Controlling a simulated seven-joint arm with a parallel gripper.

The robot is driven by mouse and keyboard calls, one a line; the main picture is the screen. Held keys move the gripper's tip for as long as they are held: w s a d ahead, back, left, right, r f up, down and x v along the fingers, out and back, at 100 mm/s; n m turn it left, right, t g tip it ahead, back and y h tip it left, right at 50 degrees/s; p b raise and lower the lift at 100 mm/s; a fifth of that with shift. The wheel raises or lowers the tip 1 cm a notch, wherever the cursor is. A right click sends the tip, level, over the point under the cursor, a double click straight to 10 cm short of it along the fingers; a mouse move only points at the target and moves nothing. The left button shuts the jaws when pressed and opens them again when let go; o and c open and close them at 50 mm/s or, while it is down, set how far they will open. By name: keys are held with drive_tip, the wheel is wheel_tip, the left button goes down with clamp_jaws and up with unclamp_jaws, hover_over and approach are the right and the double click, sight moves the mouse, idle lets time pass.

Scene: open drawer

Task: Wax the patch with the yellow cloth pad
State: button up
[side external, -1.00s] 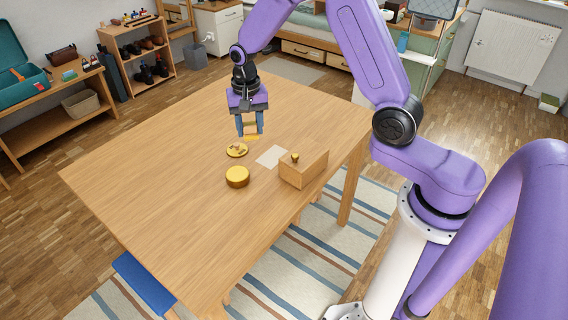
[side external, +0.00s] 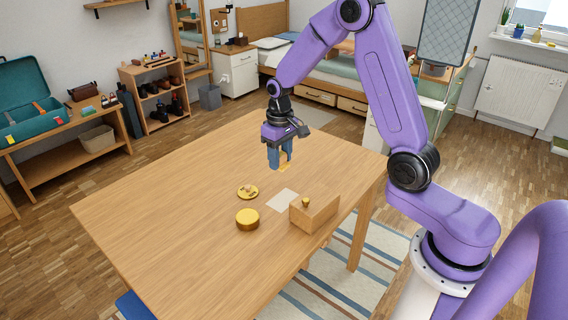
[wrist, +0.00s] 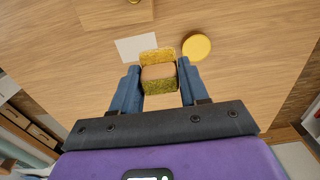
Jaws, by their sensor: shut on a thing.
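My gripper (side external: 279,160) is shut on the yellow cloth pad (side external: 285,167) and holds it above the table, behind the patch in the side view. In the wrist view my gripper (wrist: 159,84) has its blue fingers on either side of the pad (wrist: 158,57), which shows a tan block with yellow fuzzy faces. The pale rectangular patch (side external: 284,200) lies flat on the table; it also shows in the wrist view (wrist: 138,47), just beyond the pad.
A wooden box (side external: 313,215) with a gold knob stands right of the patch. A round yellow tin (side external: 247,220) stands in front left. The table's (side external: 170,220) left side is clear.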

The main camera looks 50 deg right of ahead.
drive_tip(key=w+d+f, duration=0.4)
drive_tip(key=d+f, duration=0.2)
hover_over(295, 191)
wheel_tip(295, 191, down, 7)
drive_tip(key=shift+w+a+f, duration=0.1)
drive_tip(key=shift+w+f, duration=0.05)
drive_tip(key=shift+f, duration=0.85)
drive_tip(key=shift+w+a+f, duration=0.1)
drive_tip(key=shift+w+f, duration=0.05)
drive_tip(key=shift+f, duration=0.85)
drive_tip(key=shift+w+f, duration=0.15)
drive_tip(key=shift+f, duration=0.85)
drive_tip(key=shift+a+f, duration=0.35)
drive_tip(key=shift+f, duration=0.35)
drive_tip(key=shift+a, duration=5.35)
drive_tip(key=shift+d, duration=5.2)
drive_tip(key=shift+s+d, duration=0.15)
drive_tip(key=shift+d, duration=0.45)
drive_tip(key=shift+s+a, duration=0.35)
drive_tip(key=shift+a, duration=5.5)
drive_tip(key=shift+d, duration=5.9)
wheel_tip(295, 191, up, 8)
drive_tip(key=shift+a, duration=0.15)
